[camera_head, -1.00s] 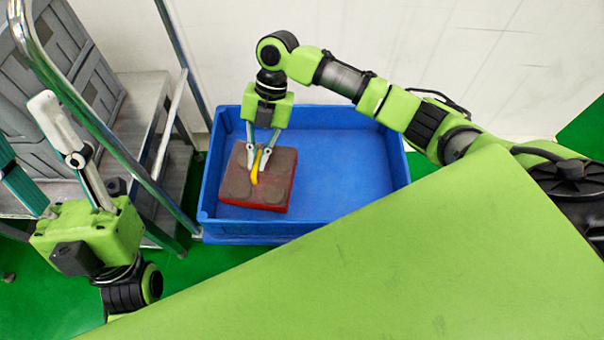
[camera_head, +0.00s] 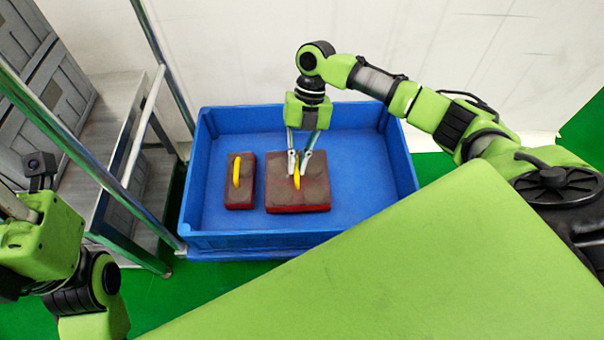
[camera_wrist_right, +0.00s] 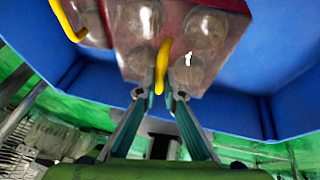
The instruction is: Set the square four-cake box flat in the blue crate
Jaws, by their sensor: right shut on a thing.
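The square four-cake box (camera_head: 318,192) has a dark brown top, red sides and a yellow handle. It is inside the walls of the blue crate (camera_head: 300,240), near the middle, and looks level. I cannot tell whether its base touches the crate floor. My right gripper (camera_head: 299,168) is above it, shut on the yellow handle. In the right wrist view the box (camera_wrist_right: 192,45) shows round cakes, and the fingertips (camera_wrist_right: 160,93) are at its handle. My left gripper (camera_head: 35,240) is at the left edge, with its fingers cut off or hidden.
A narrower box (camera_head: 240,200) with a yellow handle lies in the crate, left of the square box with a small gap. The crate floor is free on the right. A metal step stand with rails (camera_head: 110,130) is left of the crate.

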